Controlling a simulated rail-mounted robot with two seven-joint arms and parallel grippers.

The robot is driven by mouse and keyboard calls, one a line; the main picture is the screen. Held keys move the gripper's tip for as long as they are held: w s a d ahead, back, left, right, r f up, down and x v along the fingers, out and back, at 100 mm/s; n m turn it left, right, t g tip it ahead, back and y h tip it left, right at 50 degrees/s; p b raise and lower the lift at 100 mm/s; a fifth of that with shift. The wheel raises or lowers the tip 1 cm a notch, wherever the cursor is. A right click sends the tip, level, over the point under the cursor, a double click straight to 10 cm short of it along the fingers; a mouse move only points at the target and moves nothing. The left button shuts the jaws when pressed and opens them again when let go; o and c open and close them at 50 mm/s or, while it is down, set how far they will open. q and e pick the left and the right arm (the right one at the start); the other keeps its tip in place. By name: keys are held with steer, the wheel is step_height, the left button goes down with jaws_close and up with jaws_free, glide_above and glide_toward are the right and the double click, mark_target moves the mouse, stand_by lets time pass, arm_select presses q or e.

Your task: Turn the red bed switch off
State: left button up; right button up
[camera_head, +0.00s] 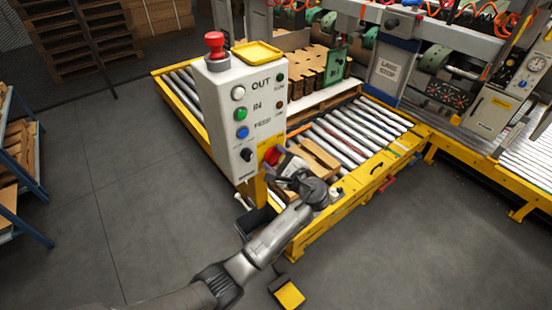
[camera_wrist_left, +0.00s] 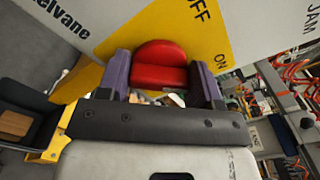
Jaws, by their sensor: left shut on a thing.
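The red bed switch (camera_head: 271,155) sits on a yellow plate low on the white control box (camera_head: 226,115). In the left wrist view the red switch (camera_wrist_left: 160,66) is a thick, round-edged knob, with the OFF and ON lettering on the yellow plate (camera_wrist_left: 215,45) behind it. My left gripper (camera_head: 279,163) reaches it from the front. Its two purple fingers (camera_wrist_left: 162,82) stand on either side of the knob and are shut on it. I cannot tell which label the knob points to. My right gripper is not in view.
A red mushroom button (camera_head: 214,42) and a yellow tray (camera_head: 258,52) top the box. Its front has white, green and blue buttons and a black knob (camera_head: 246,155). A yellow-framed roller conveyor (camera_head: 330,225) runs behind. A yellow pedal (camera_head: 288,293) is on the floor.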

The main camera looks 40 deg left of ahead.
arm_select(q)
steer(key=c, duration=0.3)
